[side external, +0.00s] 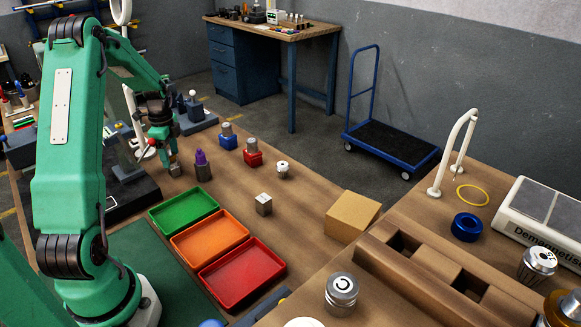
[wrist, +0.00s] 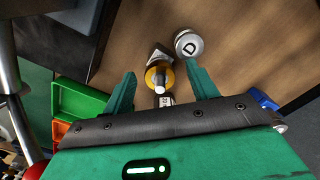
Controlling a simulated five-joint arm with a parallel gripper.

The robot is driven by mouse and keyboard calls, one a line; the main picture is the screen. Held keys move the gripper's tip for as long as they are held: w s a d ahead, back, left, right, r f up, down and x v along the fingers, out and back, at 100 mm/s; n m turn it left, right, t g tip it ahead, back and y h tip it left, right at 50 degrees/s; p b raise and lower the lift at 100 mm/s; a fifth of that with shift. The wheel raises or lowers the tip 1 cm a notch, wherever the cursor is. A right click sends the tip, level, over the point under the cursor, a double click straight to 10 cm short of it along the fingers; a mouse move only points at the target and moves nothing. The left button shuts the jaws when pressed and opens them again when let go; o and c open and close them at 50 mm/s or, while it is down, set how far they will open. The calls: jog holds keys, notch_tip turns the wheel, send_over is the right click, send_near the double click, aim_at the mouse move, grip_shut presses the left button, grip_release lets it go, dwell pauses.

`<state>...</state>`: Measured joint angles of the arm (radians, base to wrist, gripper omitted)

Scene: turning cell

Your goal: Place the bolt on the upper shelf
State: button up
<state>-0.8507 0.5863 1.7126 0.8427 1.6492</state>
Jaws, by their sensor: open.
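My gripper (side external: 172,160) is low over the wooden bench in the side view, left of a dark holder with a purple top (side external: 202,163). In the wrist view my gripper (wrist: 161,72) is open, with its two green fingers spread. A gold ring-shaped piece with a pale, rod-like centre (wrist: 159,76) shows between the fingertips; I cannot tell whether it is the bolt. I cannot pick out a bolt for certain in either view. A blue and yellow rack (side external: 62,10) is partly visible at the top left; I cannot tell whether it holds the upper shelf.
Green (side external: 183,211), orange (side external: 209,240) and red (side external: 243,274) trays lie right of my arm. A cardboard box (side external: 352,216) and a small metal block (side external: 263,204) stand on the bench.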

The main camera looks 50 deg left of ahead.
jog(key=shift+f, duration=0.55)
jog(key=shift+c, duration=0.5)
grip_shut()
jog(key=shift+r, duration=5.1)
jog(key=shift+w, duration=0.1)
